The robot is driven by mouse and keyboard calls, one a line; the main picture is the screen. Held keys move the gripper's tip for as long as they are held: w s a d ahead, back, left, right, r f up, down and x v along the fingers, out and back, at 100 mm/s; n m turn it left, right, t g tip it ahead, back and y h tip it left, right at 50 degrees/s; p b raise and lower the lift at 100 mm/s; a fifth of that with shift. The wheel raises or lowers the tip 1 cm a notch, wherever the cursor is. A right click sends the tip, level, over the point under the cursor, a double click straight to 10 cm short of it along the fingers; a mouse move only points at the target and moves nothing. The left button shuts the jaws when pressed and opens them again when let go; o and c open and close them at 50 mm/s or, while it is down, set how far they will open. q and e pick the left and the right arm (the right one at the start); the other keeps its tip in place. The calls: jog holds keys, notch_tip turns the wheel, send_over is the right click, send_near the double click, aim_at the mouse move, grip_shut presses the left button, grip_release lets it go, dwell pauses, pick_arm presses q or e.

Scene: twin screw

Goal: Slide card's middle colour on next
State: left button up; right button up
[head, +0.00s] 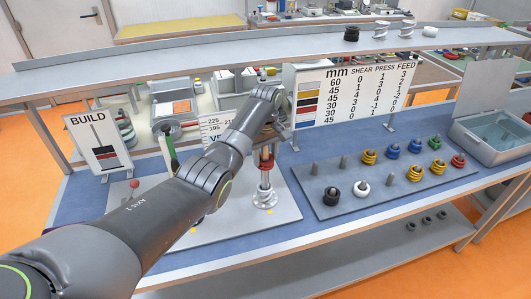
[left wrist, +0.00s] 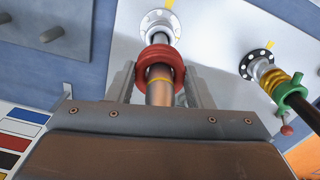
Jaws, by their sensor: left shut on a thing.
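My left gripper (head: 268,150) is shut on a red ring (head: 266,163) at the upper part of an upright post (head: 265,186) on the grey base plate. In the left wrist view the red ring (left wrist: 148,62) sits between the two fingers (left wrist: 160,82) and goes around the post's shaft, above its white flange (left wrist: 159,24). My right gripper is out of view.
A dark peg board (head: 400,186) at the right holds black, white, yellow, blue and red rings, with some bare pegs. A number chart (head: 350,95) stands behind. A second post with yellow coils and a green collar (left wrist: 289,95) is beside the held ring. A grey bin (head: 495,130) stands far right.

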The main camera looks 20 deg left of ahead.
pick_arm(q)
jog(key=shift+f, duration=0.35)
jog(key=o, duration=1.2)
jog(key=shift+c, duration=0.2)
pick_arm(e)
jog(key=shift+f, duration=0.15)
